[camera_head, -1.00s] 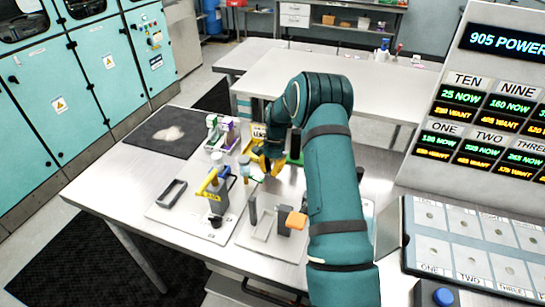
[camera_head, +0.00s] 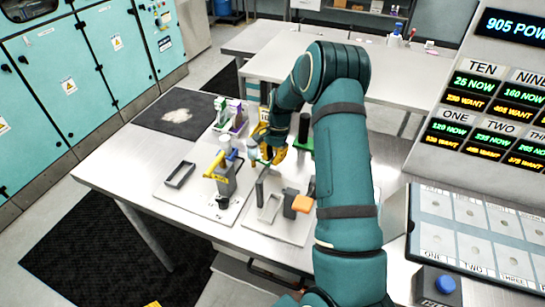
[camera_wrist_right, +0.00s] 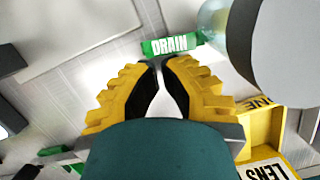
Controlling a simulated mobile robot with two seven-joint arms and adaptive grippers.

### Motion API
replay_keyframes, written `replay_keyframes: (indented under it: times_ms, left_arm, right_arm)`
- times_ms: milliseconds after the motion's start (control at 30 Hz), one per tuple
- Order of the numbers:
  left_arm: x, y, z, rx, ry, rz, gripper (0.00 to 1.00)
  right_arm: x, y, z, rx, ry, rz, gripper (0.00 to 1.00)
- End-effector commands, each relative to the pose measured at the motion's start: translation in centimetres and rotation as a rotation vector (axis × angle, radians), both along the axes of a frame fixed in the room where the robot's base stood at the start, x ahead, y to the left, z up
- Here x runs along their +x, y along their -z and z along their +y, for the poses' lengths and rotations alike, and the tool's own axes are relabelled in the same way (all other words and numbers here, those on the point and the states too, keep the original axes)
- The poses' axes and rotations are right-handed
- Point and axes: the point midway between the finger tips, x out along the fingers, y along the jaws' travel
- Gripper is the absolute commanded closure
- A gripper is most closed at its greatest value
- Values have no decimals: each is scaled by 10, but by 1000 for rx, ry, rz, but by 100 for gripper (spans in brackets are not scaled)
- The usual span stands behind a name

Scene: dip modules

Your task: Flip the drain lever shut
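A green plate lettered DRAIN (camera_wrist_right: 168,45) shows in the right wrist view, just beyond my right fingertips. I cannot tell whether it is the drain lever's handle or only its label, or whether the fingers touch it. My right gripper (camera_wrist_right: 160,63) has its yellow fingertips brought together with nothing visible between them. In the head view the right gripper (camera_head: 272,155) points down over the fixtures on the table, and it hides what is behind it. My left gripper is not seen.
A fixture with a yellow handle (camera_head: 215,165) stands left of the gripper, beside a dark open tray (camera_head: 180,174). An orange block (camera_head: 302,203) is in front. Green (camera_head: 220,106) and purple (camera_head: 237,115) stands are behind. A yellow LENS box (camera_wrist_right: 262,125) is close by.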

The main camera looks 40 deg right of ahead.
Motion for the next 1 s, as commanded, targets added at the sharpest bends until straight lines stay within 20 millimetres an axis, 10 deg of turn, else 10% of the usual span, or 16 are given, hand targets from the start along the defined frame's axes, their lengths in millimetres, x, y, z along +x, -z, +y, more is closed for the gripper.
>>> replay_keyframes:
  times_ms: [1000]
  left_arm:
    - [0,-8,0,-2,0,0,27]
  right_arm:
    - [-12,-1,11,1,252,0,100]
